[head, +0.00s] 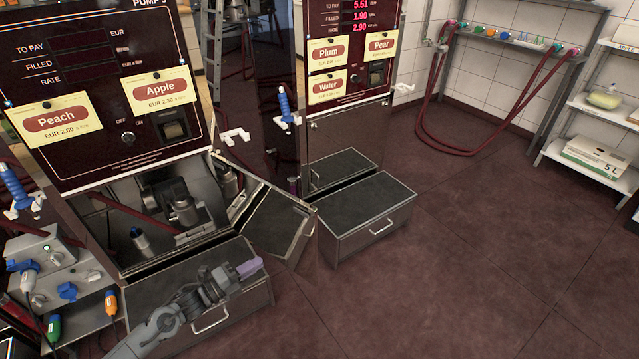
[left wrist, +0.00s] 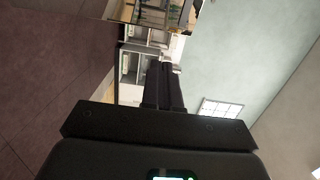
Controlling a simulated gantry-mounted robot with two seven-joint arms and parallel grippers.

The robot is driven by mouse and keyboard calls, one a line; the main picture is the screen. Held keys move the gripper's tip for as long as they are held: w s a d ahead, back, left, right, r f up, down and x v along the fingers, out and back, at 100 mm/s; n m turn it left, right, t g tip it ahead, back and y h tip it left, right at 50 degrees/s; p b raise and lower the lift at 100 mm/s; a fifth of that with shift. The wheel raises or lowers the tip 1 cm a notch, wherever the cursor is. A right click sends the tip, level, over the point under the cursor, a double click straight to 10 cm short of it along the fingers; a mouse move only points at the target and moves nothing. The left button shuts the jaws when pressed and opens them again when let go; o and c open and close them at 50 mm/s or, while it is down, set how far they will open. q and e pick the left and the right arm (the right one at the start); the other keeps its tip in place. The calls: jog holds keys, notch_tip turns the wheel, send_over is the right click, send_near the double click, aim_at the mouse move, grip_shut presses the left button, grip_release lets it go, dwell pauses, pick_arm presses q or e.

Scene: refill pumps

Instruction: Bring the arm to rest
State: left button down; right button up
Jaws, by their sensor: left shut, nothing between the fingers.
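My left arm comes in from the bottom left of the head view. Its gripper (head: 250,267) is held in front of the near pump (head: 110,75), over the dark-topped drawer box (head: 150,290) at the pump's foot. The left wrist view shows the two black fingers (left wrist: 164,85) shut together, with nothing between them. My right gripper is not in view.
The near pump's lower bay is open, with its door (head: 280,225) swung out to the right. A second pump (head: 345,150) stands behind with a drawer box (head: 365,205). A grey socket unit (head: 50,262) is at left. The floor (head: 470,240) at right is clear.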

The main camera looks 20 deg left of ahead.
pick_arm(q)
jog(key=s+d+f+n+p, duration=0.2)
jog(key=s+d+p, duration=0.3)
jog(key=s+d, duration=0.25)
jog(key=s+d+r+n+g+y+p, duration=0.2)
jog(key=s+d+r+n+y+p, duration=0.1)
jog(key=s+d+r+n+p, duration=0.55)
jog(key=s+a+r+n+g+y+p, duration=0.1)
jog(key=s+a+r+n+g+y, duration=0.15)
jog(key=s+n+g, duration=0.45)
jog(key=s+a+r+n+g+y+p, duration=0.1)
jog(key=s+r+n+g+y, duration=0.3)
jog(key=s, duration=0.5)
notch_tip(320, 180, up, 38)
jog(key=t+p, duration=0.1)
jog(key=p, duration=3.6)
jog(key=shift+d+h+p, duration=0.3)
jog(key=shift+h, duration=0.05)
